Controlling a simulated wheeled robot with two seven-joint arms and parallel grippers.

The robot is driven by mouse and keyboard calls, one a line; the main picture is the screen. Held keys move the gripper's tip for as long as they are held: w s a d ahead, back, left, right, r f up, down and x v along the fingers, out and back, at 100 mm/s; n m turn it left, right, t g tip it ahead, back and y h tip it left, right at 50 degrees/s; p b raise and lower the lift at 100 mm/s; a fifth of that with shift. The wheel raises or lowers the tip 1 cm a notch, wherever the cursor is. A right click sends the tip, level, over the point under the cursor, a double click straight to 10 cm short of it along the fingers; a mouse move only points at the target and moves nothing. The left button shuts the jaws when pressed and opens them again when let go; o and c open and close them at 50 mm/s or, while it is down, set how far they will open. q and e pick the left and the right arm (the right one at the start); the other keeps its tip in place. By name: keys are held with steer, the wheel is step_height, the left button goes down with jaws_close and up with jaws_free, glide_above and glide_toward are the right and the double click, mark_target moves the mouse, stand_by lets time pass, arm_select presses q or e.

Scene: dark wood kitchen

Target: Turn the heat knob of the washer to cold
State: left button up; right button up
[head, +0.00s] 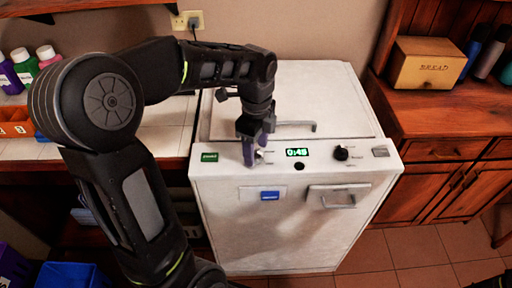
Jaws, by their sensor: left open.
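The white washer (230,215) stands in the middle of the head view, with its controls along the top front edge. A green-lit display (297,152) reads 0:45. To its right is a black knob (341,153) with small labels that are too small to read. To its left a small knob (261,155) is partly hidden by my left gripper (256,157). That gripper points down from above, open, with its fingers at this left knob. I cannot tell whether they touch it. The knob's setting cannot be read. My right gripper does not show.
A green-labelled button (209,157) is left of the gripper, and a grey button (380,152) is at the panel's right end. Wooden cabinets with a bread box (427,63) stand right; a counter with bottles (23,68) is left.

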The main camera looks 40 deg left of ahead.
arm_select(q)
steer(key=shift+f, duration=0.3)
jaws_close()
stand_by(0.5)
